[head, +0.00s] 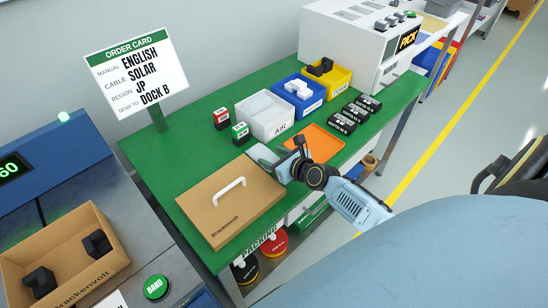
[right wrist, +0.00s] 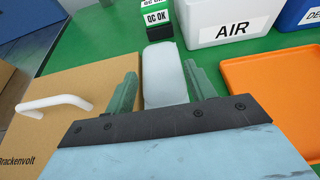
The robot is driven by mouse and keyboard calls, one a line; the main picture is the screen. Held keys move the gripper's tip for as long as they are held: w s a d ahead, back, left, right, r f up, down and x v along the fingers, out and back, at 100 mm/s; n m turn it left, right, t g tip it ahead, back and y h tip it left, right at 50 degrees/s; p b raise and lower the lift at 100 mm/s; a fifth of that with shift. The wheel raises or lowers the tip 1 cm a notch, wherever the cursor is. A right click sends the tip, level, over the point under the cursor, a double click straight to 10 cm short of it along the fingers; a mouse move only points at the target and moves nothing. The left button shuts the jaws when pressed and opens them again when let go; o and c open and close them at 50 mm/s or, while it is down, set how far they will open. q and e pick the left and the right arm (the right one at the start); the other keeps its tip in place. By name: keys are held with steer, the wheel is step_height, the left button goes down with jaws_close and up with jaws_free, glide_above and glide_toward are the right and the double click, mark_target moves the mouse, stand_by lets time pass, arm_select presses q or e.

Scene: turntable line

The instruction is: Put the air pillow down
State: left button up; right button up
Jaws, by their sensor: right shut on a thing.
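The pale, translucent air pillow (head: 262,154) is between the fingers of my right gripper (head: 281,162), over the green table between the cardboard lid and the orange tray. In the right wrist view the pillow (right wrist: 163,72) sticks out forward between the two greenish fingers (right wrist: 160,90), which are shut on it. I cannot tell whether its underside touches the table. A white bin marked AIR (head: 265,125) stands just behind it, with pale pillows inside. My left gripper is not in view.
A cardboard lid (head: 240,205) with a white handle lies to the left. An orange tray (head: 315,145) lies to the right. QC OK stamps (head: 240,133), a blue bin (head: 305,106) and a yellow bin (head: 343,78) stand behind. Several black devices (head: 342,124) lie at the right.

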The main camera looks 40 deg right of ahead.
steer(key=shift+f, duration=0.2)
steer(key=o, duration=1)
steer(key=shift+c, duration=0.2)
steer(key=shift+r, duration=0.1)
